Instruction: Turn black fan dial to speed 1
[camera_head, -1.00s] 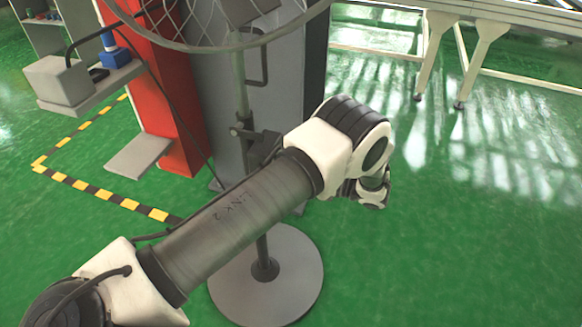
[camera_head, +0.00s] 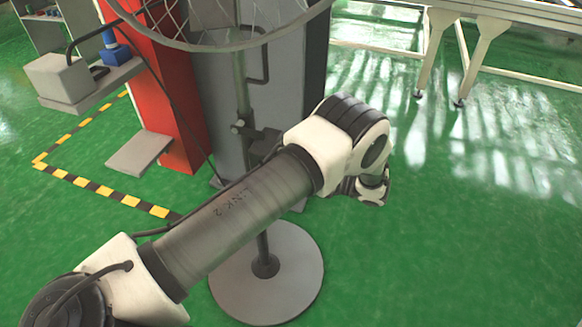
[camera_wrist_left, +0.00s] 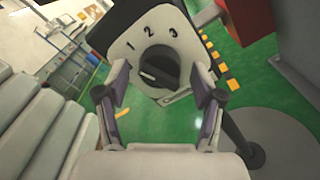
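The black fan dial (camera_wrist_left: 158,65) sits on a pale panel (camera_wrist_left: 185,45) printed with digits, including 1 and 2, above and left of the dial. A pale mark shows on the dial's lower left. My left gripper (camera_wrist_left: 160,76) is open, its two fingers apart on either side of the dial in the left wrist view; I cannot tell whether they touch it. In the head view the fan's wire cage (camera_head: 232,40), pole (camera_head: 242,92) and round grey base (camera_head: 268,285) show. My left arm crosses in front of the pole; its gripper is hidden there. My right gripper is out of view.
A red cabinet (camera_head: 165,60) and a grey cabinet (camera_head: 210,85) stand behind the fan. A grey box (camera_head: 62,78) rests on a shelf at the left. Yellow-black tape (camera_head: 100,192) marks the floor. Green floor on the right is clear; a pale-legged table (camera_head: 484,40) stands behind.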

